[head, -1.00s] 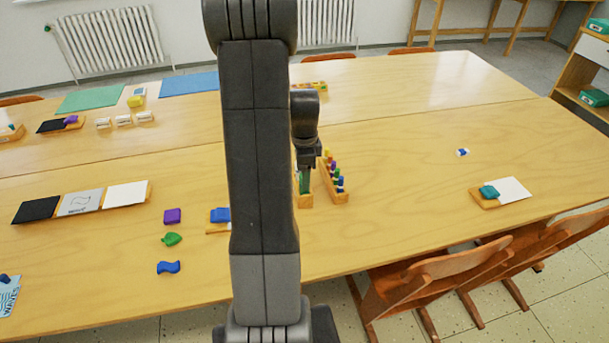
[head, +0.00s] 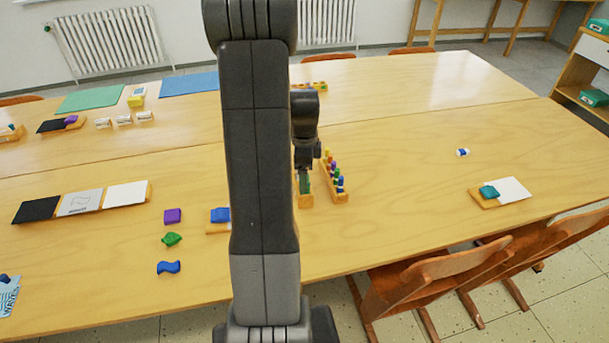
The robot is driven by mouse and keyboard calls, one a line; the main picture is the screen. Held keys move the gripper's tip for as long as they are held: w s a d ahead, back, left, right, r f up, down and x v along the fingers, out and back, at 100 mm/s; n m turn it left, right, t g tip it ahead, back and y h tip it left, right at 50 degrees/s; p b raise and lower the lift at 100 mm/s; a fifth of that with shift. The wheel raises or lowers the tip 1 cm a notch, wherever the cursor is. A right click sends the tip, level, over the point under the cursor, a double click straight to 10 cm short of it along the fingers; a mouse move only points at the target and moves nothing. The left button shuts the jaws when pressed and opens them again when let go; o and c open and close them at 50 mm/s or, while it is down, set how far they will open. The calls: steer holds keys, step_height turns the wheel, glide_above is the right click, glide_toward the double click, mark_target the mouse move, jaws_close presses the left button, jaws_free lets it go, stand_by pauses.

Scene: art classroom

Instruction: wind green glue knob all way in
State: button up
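A green glue stick (head: 305,184) stands in a small wooden holder (head: 304,201), just right of my arm in the head view. My gripper (head: 303,172) points down at the top of the green stick. The fingers are small and dark here, so I cannot tell whether they are open or shut, or whether they touch the stick. The knob itself cannot be made out. My arm hides the left part of the holder.
A wooden rack (head: 340,195) of several coloured sticks stands close to the right of the holder. A blue block (head: 220,215) sits left of my arm, with a purple block (head: 172,216) and a green piece (head: 171,239) further left. The table's right middle is mostly clear.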

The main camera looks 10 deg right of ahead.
steer(key=m, duration=0.9)
steer(key=shift+m, duration=0.3)
steer(key=shift+c, duration=0.4)
steer(key=c, duration=1.4)
